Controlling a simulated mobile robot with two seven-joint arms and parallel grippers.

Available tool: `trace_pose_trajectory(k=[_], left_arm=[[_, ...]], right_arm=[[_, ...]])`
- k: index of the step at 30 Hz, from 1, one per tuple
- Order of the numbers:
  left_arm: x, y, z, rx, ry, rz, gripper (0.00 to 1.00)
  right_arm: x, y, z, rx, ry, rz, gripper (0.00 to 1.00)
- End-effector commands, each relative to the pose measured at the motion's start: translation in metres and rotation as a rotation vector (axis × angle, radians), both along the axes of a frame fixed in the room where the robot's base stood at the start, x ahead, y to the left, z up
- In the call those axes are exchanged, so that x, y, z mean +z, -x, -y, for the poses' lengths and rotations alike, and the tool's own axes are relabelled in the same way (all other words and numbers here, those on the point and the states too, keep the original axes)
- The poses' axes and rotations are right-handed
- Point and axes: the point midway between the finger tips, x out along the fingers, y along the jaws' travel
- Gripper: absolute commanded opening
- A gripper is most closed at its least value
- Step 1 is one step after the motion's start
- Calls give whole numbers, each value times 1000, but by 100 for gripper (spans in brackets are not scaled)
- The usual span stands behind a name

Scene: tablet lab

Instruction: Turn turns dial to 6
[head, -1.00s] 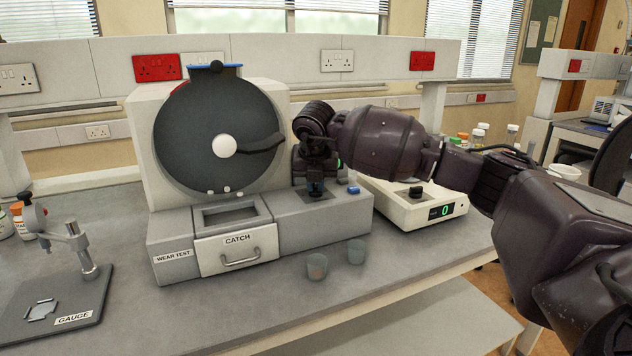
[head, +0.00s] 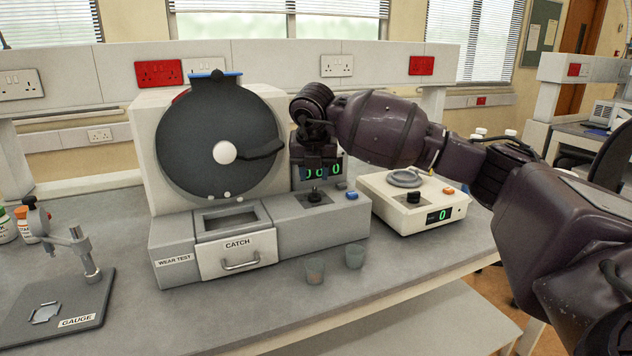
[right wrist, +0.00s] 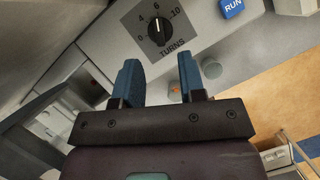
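The black turns dial (head: 314,197) sits on the grey top of the wear-test machine (head: 350,220). In the right wrist view, the dial (right wrist: 159,32) has a white pointer line that points towards the 6 on its printed scale. My right gripper (head: 314,174) is just above the dial, apart from it. In the right wrist view, its two blue fingers (right wrist: 158,75) are spread with nothing between them, so it is open and empty. My left gripper is not in view.
A blue RUN button (head: 351,196) is beside the dial. A green display (head: 322,171) behind my gripper is partly hidden. The drum (head: 190,140) stands left. A white instrument (head: 420,215) stands right. Two small cups (head: 314,270) (head: 355,256) stand in front.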

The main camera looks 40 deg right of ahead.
Motion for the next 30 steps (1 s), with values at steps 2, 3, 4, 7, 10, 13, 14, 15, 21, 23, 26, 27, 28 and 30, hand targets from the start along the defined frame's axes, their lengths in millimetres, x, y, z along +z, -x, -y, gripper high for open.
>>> trace_pose_trajectory(k=[2, 3, 4, 7, 10, 13, 14, 15, 21, 23, 26, 27, 28, 30], left_arm=[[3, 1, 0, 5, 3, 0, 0], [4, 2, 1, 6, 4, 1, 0], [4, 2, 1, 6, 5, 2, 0], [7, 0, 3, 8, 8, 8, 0], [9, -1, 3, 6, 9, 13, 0], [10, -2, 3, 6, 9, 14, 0], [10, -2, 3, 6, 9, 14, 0], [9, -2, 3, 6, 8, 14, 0], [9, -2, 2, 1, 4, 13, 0], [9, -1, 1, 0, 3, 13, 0], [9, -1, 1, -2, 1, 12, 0], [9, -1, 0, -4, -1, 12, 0], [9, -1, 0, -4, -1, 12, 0], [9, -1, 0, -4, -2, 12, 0]], right_arm=[[18, 5, -4, 1, 0, 6, 37], [23, 7, -5, -1, 0, 5, 37], [27, 8, -6, -1, 0, 5, 37], [39, 12, -10, 0, -1, 3, 37], [45, 14, -12, 0, -1, 1, 37], [48, 16, -13, 0, -1, -1, 37], [49, 16, -13, 0, -1, -1, 37], [49, 16, -13, 0, 0, -1, 37], [49, 16, -13, 0, -1, -2, 37], [49, 16, -13, 0, -1, -2, 37], [49, 16, -13, 0, -1, -2, 37], [49, 16, -13, 0, -1, -2, 37], [49, 16, -13, 0, -1, -2, 37], [49, 16, -13, 0, -1, -2, 37]])
